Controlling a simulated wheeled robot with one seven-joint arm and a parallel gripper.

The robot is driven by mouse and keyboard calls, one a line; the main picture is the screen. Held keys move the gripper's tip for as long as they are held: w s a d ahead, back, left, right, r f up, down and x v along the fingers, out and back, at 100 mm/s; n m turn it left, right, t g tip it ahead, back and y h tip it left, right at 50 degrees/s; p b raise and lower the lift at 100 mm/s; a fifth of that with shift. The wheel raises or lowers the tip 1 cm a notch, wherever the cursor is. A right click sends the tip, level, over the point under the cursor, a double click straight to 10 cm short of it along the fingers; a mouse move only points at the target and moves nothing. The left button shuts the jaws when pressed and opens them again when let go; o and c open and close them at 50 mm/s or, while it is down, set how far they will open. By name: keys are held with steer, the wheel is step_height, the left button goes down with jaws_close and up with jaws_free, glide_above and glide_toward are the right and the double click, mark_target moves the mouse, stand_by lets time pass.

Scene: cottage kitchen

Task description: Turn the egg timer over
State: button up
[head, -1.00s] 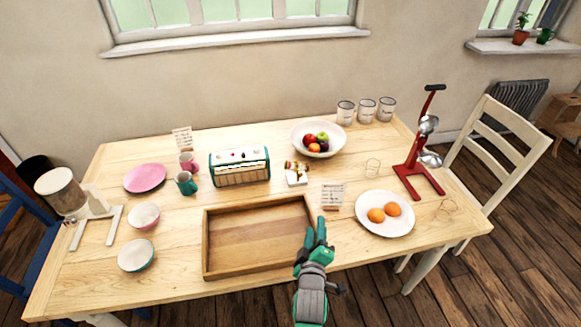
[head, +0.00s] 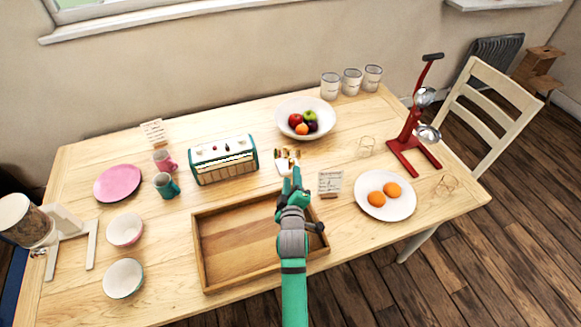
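A small object with brown-gold ends and a white part (head: 282,164), which looks like the egg timer, stands on the table behind the wooden tray. It is small and partly hidden by my gripper, so its details are unclear. My gripper (head: 292,180) is just in front of it, over the back right part of the tray's edge. Its two green fingers seem apart with nothing visible between them. I cannot tell whether they touch the object.
The wooden tray (head: 198,250) is empty.

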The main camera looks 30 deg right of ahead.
mark_target(292, 164)
steer(key=shift+x, duration=2.85)
jaws_close()
